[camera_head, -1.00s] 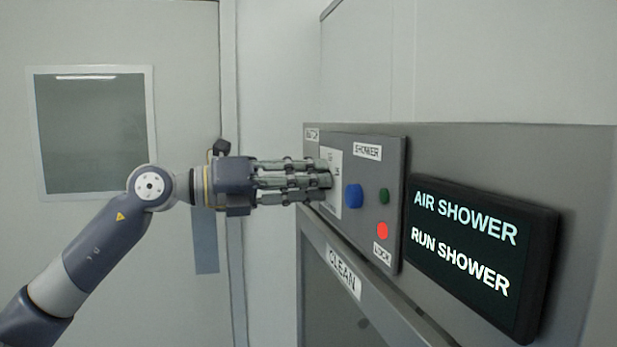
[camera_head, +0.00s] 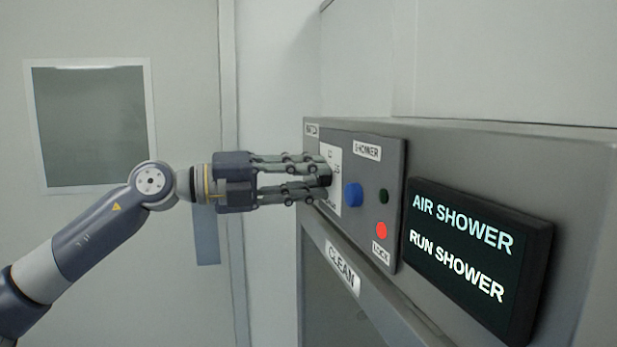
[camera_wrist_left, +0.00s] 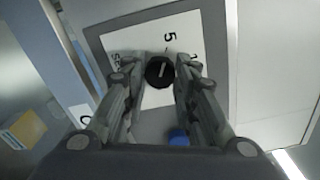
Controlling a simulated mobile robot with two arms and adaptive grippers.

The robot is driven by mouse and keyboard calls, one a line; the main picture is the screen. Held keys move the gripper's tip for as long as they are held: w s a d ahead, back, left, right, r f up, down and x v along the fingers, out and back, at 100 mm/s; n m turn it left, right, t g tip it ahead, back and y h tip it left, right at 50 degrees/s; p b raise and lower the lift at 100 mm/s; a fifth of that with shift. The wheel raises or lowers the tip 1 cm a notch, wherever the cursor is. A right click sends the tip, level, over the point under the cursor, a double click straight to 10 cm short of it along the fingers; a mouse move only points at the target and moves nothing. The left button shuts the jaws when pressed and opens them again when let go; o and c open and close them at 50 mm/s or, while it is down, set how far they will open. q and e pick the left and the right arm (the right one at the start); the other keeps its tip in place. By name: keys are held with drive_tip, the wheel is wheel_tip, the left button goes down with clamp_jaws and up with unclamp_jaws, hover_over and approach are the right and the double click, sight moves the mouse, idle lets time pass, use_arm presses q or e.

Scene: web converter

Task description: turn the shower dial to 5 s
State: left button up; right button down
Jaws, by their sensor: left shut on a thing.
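The shower dial (camera_wrist_left: 159,72) is a round black knob with a light line, on a white label plate (camera_wrist_left: 122,42) with a "5" above it in the left wrist view. The line runs nearly upright in that picture, roughly towards the "5"; its exact setting is hard to tell. My left gripper (camera_wrist_left: 156,66) has a finger on each side of the dial and is shut on it. In the head view the left gripper (camera_head: 325,174) reaches the plate from the left, and its fingertips mostly hide the dial (camera_head: 325,181). My right gripper is not in view.
A screen (camera_head: 477,252) reads "AIR SHOWER, RUN SHOWER". A door with a window (camera_head: 92,127) stands behind my arm.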

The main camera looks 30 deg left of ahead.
use_arm(q)
drive_tip(key=o, duration=1.1)
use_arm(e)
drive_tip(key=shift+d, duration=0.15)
use_arm(q)
drive_tip(key=shift+s+a, duration=0.2)
drive_tip(key=shift+s, duration=0.2)
drive_tip(key=shift+v, duration=1)
drive_tip(key=v, duration=0.9)
drive_tip(key=shift+a, duration=0.15)
